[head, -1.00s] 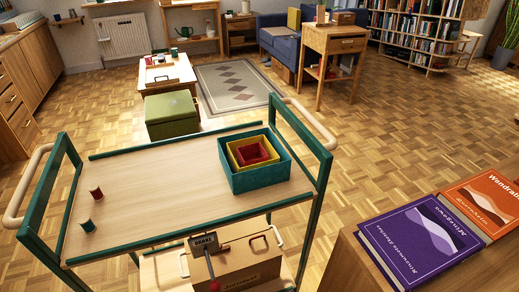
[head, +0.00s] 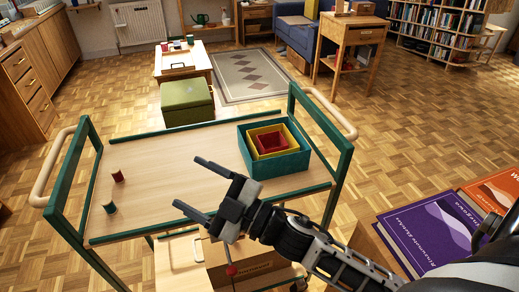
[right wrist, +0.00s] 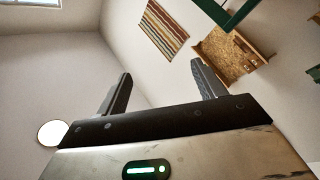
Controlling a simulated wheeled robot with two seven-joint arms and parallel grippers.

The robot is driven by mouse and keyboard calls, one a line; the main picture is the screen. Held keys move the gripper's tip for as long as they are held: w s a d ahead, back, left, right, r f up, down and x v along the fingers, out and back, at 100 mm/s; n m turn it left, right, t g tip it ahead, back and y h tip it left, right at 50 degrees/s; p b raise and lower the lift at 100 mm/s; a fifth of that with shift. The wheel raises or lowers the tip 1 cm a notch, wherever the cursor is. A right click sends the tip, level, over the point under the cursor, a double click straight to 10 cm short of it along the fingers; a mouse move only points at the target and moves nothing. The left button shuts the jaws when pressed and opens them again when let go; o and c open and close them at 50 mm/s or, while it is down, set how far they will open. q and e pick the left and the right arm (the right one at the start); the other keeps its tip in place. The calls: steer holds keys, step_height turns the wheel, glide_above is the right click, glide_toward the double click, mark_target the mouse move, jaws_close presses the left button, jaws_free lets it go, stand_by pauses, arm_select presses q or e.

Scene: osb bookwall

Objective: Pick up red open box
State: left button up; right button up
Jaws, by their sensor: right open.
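The red open box (head: 271,142) is the innermost of a nest of open boxes in the head view. It sits inside a yellow box (head: 254,150), which sits inside a teal box (head: 270,166) on the trolley's top at the right. My right gripper (head: 189,185) is open and empty, over the front middle of the trolley, to the left of the nested boxes and nearer to me. The right wrist view shows its two fingers (right wrist: 160,85) apart, with wall and ceiling beyond. My left gripper is not in view.
The trolley top (head: 170,160) has green rails and frames at both ends. A cardboard box (head: 240,262) is below. Books (head: 430,235) lie at the right. The top's middle is clear.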

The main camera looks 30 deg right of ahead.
steer(key=a+r+n+g+y, duration=0.35)
steer(key=n+g+y, duration=0.25)
steer(key=n, duration=0.5)
steer(key=n+g+h, duration=0.6)
steer(key=n+h, duration=0.1)
steer(key=h, duration=1.2)
glide_above(272, 140)
steer(key=s+a, duration=0.3)
steer(key=s, duration=0.2)
step_height(272, 140, down, 7)
steer(key=shift+p+x, duration=0.7)
steer(key=shift+x, duration=2.35)
steer(key=shift+s+d, duration=0.15)
steer(key=shift+d, duration=0.05)
steer(key=c, duration=0.6)
